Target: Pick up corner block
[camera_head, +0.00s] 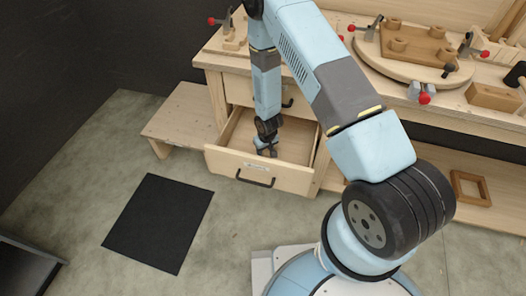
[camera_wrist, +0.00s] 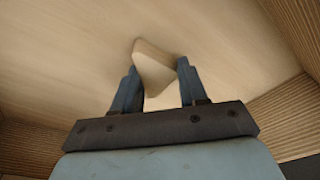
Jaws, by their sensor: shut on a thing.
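The corner block (camera_wrist: 153,66) is a pale wooden piece with angled sides, seen in the wrist view between my fingers. My gripper (camera_wrist: 158,82) is shut on it, one finger on each side. In the head view my gripper (camera_head: 266,150) reaches down into an open drawer (camera_head: 229,162) of the workbench. The block cannot be made out clearly there. The pale drawer floor lies behind the block in the wrist view; whether the block touches it I cannot tell.
The bench top (camera_head: 446,98) holds a round wooden board (camera_head: 388,56) and red-tipped clamps. A black mat (camera_head: 158,222) lies on the floor, left of the drawer.

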